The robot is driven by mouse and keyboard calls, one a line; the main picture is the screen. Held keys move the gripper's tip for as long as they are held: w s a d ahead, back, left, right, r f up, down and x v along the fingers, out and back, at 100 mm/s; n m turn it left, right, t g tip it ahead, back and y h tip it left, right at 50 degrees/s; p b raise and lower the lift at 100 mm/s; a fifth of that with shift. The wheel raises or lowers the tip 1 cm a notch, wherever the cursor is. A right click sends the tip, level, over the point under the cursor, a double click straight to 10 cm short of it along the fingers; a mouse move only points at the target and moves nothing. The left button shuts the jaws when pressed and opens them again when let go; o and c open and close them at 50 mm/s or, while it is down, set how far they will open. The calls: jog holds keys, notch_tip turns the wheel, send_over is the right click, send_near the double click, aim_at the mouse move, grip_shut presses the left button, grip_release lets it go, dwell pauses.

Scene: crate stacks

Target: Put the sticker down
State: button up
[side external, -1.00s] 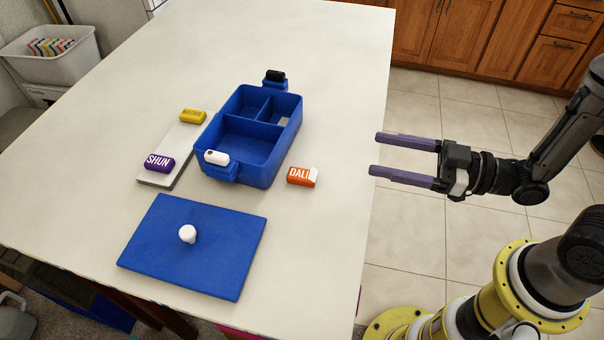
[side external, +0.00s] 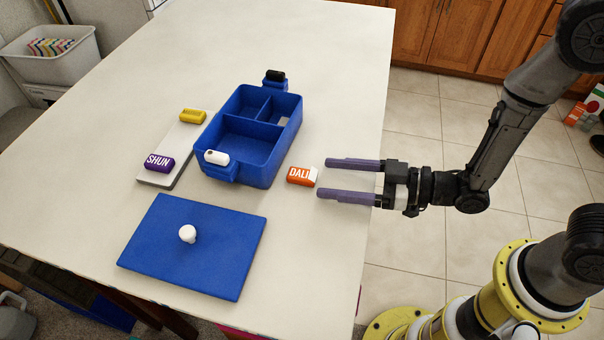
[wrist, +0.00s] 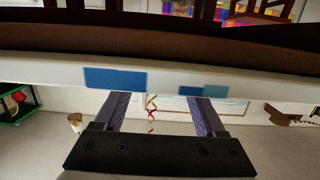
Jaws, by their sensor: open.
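I see nothing that I can clearly make out as a sticker. A small pale grey patch (side external: 284,121) shows inside the right compartment of the blue box (side external: 243,163); I cannot tell what it is. My gripper (side external: 322,177) is open, with its two purple fingers level and pointing left over the table's right side. Nothing shows between them. The fingertips are just right of an orange and white block marked DALI (side external: 300,176), apart from it as far as I can tell. In the wrist view the open fingers (wrist: 158,97) frame no held thing.
A blue lid with a white knob (side external: 210,264) lies in front of the box. A purple SHUN block (side external: 159,162) and a yellow block (side external: 193,116) are by a white and grey slab (side external: 182,152) left of the box. The tabletop behind the box is clear.

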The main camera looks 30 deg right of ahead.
aim_at(311, 176)
jog(key=x, duration=0.4)
jog(key=shift+w+a+r, duration=0.2)
jog(key=shift+a, duration=0.2)
grip_shut()
